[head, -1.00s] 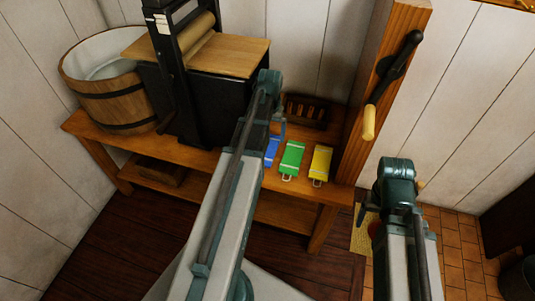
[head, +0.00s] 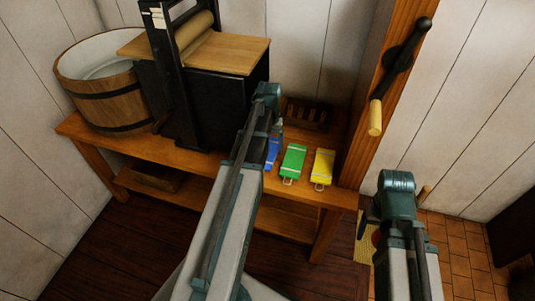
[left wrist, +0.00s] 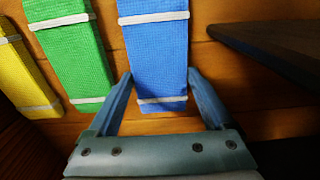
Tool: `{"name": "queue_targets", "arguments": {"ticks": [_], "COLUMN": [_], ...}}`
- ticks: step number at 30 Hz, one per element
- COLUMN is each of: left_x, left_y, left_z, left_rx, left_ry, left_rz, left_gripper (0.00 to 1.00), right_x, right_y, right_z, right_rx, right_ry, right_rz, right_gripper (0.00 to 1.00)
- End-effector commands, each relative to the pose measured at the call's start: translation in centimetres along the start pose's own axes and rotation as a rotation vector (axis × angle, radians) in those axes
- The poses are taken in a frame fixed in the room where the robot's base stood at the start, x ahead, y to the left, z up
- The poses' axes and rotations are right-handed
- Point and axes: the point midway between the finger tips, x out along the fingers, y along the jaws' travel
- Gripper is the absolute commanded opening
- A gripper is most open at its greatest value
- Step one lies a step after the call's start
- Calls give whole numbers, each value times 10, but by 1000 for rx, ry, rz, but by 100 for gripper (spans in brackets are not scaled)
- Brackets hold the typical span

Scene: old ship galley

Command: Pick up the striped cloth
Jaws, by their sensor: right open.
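Three folded cloths with pale bands lie in a row on the wooden bench: blue (head: 272,152), green (head: 293,160) and yellow (head: 322,168). None stands out as the only striped one. My left gripper (head: 279,124) is at the blue cloth. In the left wrist view, my left gripper (left wrist: 160,75) is open, with a finger on each side of the near end of the blue cloth (left wrist: 155,40). I cannot tell whether the fingers touch it. The green cloth (left wrist: 68,50) and yellow cloth (left wrist: 20,75) lie to its left. My right gripper (head: 366,216), partly hidden, is away to the right, low beside the post.
A black wringer (head: 215,105) and a wooden tub (head: 105,90) stand on the bench (head: 190,158) to the left. A dark slotted rack (head: 305,113) is behind the cloths. A wooden post (head: 365,140) with a crank handle (head: 376,117) rises on the right.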

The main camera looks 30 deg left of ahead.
Motion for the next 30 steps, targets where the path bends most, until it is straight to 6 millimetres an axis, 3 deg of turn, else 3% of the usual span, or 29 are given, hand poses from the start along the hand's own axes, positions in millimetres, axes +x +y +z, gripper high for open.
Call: {"name": "queue_targets", "arguments": {"ticks": [1,9,10,11,20,30], "left_x": [0,0,0,0,-3,-33], "left_y": [0,0,0,0,1,7], "left_z": [0,0,0,0,0,-1], "left_rx": [0,0,0,0,1,4], "left_ry": [0,0,0,0,0,0], "left_rz": [0,0,0,0,0,0], "left_gripper": [75,26,25,16,16,16], "right_x": [0,0,0,0,-3,-33], "right_y": [0,0,0,0,0,3], "right_z": [0,0,0,0,0,2], "right_rx": [0,0,0,0,0,0], "right_ry": [0,0,0,0,0,0], "right_rz": [0,0,0,0,0,0], "right_gripper": [75,75,75,75,75,75]}}
